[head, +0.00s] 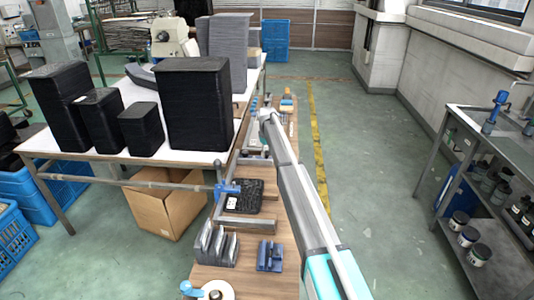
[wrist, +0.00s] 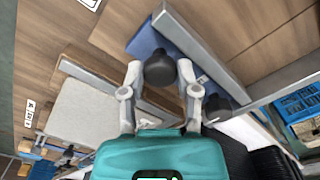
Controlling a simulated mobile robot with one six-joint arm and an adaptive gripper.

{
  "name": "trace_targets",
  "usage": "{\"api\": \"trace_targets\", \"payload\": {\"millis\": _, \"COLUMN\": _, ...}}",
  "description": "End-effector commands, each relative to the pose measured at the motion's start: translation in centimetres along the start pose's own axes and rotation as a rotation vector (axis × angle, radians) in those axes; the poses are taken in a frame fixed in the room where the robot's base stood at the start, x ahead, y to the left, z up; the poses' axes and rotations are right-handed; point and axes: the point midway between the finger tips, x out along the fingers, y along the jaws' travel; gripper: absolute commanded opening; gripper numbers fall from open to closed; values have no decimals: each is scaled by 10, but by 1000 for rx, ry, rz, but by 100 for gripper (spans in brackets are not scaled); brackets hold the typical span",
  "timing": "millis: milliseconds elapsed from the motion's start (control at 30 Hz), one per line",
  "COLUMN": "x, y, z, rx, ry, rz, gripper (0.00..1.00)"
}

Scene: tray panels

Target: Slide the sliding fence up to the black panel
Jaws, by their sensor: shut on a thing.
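In the wrist view, my gripper (wrist: 163,84) is closed around a black knob (wrist: 160,70). The knob stands by a blue block and a long grey metal bar, which I take to be the sliding fence (wrist: 205,55). In the head view my arm reaches to the far part of the wooden bench; the fingers are too small and covered to make out. A black panel (head: 243,197) with a white label lies flat on the bench, inside grey rails, nearer than the arm's end. I cannot tell the gap between fence and panel.
A blue clamp (head: 228,188) sits at the panel's left. A grey slotted rack (head: 215,246) and a blue holder (head: 269,256) stand nearer. Black stacks (head: 195,105) fill the white table (head: 95,165) at left. A pale slab (wrist: 85,120) lies left of my gripper in the wrist view.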

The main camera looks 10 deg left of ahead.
Motion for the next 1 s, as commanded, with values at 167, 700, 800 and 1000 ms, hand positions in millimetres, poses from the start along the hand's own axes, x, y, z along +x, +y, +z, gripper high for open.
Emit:
{"api": "trace_targets", "payload": {"millis": 167, "x": 0, "y": -14, "z": 15, "rx": 0, "ry": -1, "rz": 0, "gripper": 0}}
{"api": "trace_targets", "payload": {"millis": 700, "x": 0, "y": -93, "z": 96, "rx": 0, "ry": -3, "rz": 0, "gripper": 0}}
{"api": "trace_targets", "payload": {"millis": 800, "x": 0, "y": -101, "z": 103, "rx": 1, "ry": -3, "rz": 0, "gripper": 0}}
{"api": "trace_targets", "payload": {"millis": 1000, "x": 0, "y": -103, "z": 104, "rx": 1, "ry": -4, "rz": -1, "gripper": 0}}
